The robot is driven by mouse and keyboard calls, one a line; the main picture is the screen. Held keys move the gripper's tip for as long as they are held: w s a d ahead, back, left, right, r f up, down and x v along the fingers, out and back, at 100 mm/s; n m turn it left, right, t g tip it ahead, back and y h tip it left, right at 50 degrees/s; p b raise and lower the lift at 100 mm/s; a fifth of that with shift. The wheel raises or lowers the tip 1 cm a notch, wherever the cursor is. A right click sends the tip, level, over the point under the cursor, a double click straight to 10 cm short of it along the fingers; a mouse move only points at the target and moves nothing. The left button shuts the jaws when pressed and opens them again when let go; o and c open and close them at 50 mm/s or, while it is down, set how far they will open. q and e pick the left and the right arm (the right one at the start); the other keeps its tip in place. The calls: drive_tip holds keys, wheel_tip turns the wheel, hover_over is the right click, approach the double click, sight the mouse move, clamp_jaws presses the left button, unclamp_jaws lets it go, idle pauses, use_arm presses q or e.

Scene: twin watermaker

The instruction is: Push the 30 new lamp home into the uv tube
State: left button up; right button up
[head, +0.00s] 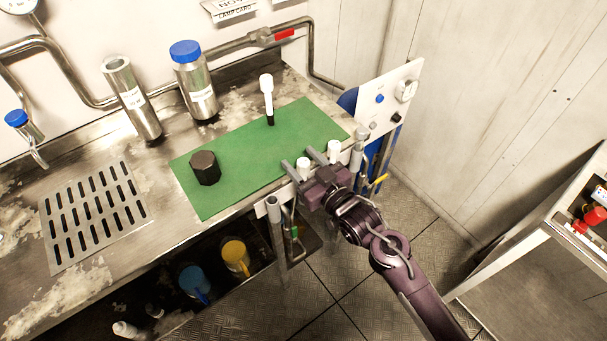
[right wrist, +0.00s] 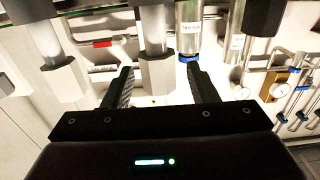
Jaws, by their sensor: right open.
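My right gripper (head: 304,163) is open at the front edge of the bench. Its fingers stand on either side of a white-capped lamp (head: 303,164) in the tube rack. In the right wrist view, which is upside down, the lamp's pale hexagonal cap (right wrist: 157,75) lies between the spread fingers, with gaps on both sides. The gripper hides the uv tube below, so I cannot tell how deep the lamp sits. A second white cap (head: 333,149) stands to its right. Another lamp (head: 266,92), white with a dark lower end, stands on the green mat. My left gripper is not in view.
A black hexagonal piece (head: 205,168) sits on the green mat (head: 245,150). A steel bottle with a blue cap (head: 195,85) and a steel cylinder (head: 130,95) stand behind. A white panel (head: 390,95) rises at the right. Blue and yellow mugs (head: 236,257) are below.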

clamp_jaws()
idle(0.3)
wheel_tip(320, 180, up, 20)
drive_tip(key=b, duration=0.1)
drive_tip(key=shift+b, duration=0.35)
idle(0.3)
